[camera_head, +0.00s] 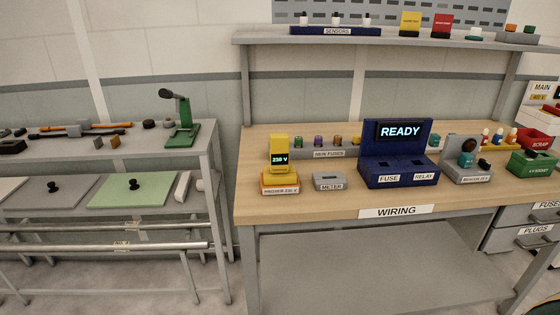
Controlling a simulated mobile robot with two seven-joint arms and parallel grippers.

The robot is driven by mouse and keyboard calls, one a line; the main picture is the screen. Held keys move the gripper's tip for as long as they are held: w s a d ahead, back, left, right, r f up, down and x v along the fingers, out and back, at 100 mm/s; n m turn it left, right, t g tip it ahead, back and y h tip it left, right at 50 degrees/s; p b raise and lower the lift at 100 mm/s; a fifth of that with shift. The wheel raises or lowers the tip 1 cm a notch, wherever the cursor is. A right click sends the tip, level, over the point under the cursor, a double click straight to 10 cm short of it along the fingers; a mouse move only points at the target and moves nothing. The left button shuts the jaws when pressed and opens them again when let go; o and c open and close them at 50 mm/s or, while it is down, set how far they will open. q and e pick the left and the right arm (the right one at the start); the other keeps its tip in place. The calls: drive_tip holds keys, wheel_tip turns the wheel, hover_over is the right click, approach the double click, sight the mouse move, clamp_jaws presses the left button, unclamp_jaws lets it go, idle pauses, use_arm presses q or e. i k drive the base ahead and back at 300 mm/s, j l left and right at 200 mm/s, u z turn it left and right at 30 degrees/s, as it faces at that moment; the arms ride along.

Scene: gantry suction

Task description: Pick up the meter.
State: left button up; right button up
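A yellow meter (279,142) with a dark display reading 230 V stands upright at the left of the wiring bench. It is on or just behind an orange block (266,178) whose label ends in 230 V; I cannot tell how it is seated. To its right a low grey holder (328,175) labelled METER sits with nothing standing in it. Neither of my grippers is in view.
A blue READY station (400,160) with FUSE and RELAY labels stands right of the holder. A grey NEW FUSES rack (325,153) is behind. A shelf (400,38) overhangs the wiring bench (350,203). A separate grey rack (150,140) stands left, across a gap.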

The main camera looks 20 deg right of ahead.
sight(279, 142)
drive_tip(key=z, duration=0.65)
drive_tip(key=i+j+z, duration=0.3)
drive_tip(key=j+z, duration=0.3)
drive_tip(key=i+j+z, duration=0.15)
drive_tip(key=j+z, duration=0.15)
drive_tip(key=i+j+z, duration=0.15)
drive_tip(key=j, duration=0.4)
drive_tip(key=j+z, duration=0.15)
drive_tip(key=j, duration=0.4)
